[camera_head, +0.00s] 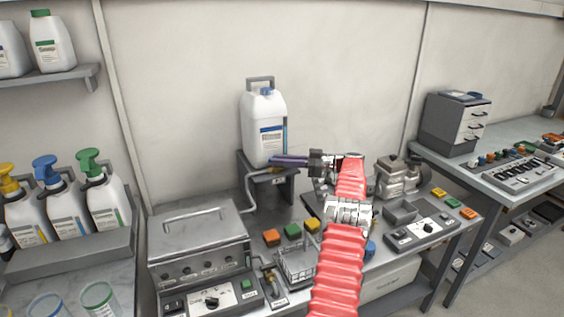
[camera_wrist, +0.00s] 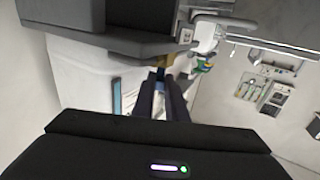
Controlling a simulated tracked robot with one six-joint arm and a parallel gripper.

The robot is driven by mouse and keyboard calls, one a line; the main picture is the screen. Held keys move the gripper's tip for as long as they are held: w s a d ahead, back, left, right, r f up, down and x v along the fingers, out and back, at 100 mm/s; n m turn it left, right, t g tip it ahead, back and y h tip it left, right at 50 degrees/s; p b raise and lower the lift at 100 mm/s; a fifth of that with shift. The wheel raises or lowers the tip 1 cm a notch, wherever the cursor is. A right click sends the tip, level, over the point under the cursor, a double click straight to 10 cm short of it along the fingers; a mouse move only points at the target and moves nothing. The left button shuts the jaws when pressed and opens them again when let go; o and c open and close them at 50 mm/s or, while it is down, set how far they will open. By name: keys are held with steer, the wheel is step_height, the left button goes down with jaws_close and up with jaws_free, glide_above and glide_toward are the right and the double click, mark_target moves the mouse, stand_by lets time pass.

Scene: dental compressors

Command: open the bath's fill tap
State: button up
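The bath is a steel box (camera_head: 200,240) with a closed, handled lid, at the left of the bench in the head view. A white canister (camera_head: 264,128) stands on a grey stand (camera_head: 284,193), and a pale pipe runs down from there toward the bath. My gripper (camera_head: 272,160) reaches left across the canister's lower front. In the wrist view, its two dark fingers (camera_wrist: 161,78) are a narrow gap apart. A brass-coloured fitting (camera_wrist: 165,61) with a blue part, probably the tap, shows at the fingertips. Whether they grip it is unclear.
A wire basket (camera_head: 297,266) and another small brass fitting (camera_head: 268,278) are right of the bath. Coloured blocks (camera_head: 292,230) lie behind the basket. A control panel (camera_head: 422,230) is on the bench's right. Spray bottles (camera_head: 104,203) stand at far left.

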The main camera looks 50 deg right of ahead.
steer(key=o, duration=0.4)
steer(key=shift+v, duration=3.75)
